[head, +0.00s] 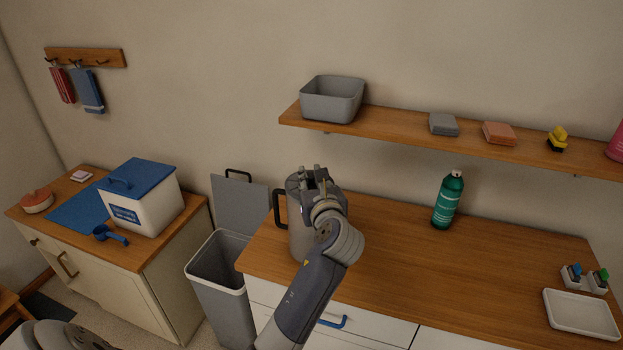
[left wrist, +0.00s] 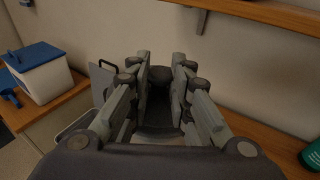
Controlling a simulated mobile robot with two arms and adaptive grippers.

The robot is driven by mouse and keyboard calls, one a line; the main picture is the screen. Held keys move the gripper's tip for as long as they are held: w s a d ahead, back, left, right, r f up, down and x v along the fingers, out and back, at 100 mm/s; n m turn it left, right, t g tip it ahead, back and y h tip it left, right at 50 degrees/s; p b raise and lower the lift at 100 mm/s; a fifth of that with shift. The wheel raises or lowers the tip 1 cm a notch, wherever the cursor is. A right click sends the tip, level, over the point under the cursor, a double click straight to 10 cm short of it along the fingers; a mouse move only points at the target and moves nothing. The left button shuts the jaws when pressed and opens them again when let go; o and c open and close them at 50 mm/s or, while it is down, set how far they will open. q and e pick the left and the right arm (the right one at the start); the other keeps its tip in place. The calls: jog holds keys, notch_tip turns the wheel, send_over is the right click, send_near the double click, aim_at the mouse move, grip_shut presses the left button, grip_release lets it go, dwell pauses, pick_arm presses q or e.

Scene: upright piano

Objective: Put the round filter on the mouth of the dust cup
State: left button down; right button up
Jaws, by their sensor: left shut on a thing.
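The dust cup (head: 299,243) is a grey cylinder with a dark side handle, standing upright at the left end of the wooden counter. My left gripper (head: 318,178) is over the top of the cup and hides most of its mouth. In the left wrist view my left gripper (left wrist: 160,95) is shut on a dark thing with a rounded top (left wrist: 160,74), which looks like the round filter's grip. The rest of the filter is hidden by the fingers. I cannot tell whether it touches the cup's rim. My right gripper is not in view.
A grey open bin (head: 220,275) stands left of the counter (head: 400,260). A shelf (head: 400,137) with a grey basin (head: 332,98) and sponges hangs above. A green bottle (head: 448,200) and a white tray (head: 582,315) are to the right. The counter's middle is clear.

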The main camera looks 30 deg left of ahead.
pick_arm(q)
jog(key=c, duration=1.5)
grip_release()
jog(key=shift+f, duration=0.1)
jog(key=shift+o, duration=0.2)
jog(key=shift+s+d, duration=0.1)
jog(key=b+v, duration=0.1)
jog(key=v, duration=1)
jog(key=shift+s+d+b, duration=0.25)
jog(key=shift+s+b, duration=0.05)
jog(key=shift+b, duration=0.05)
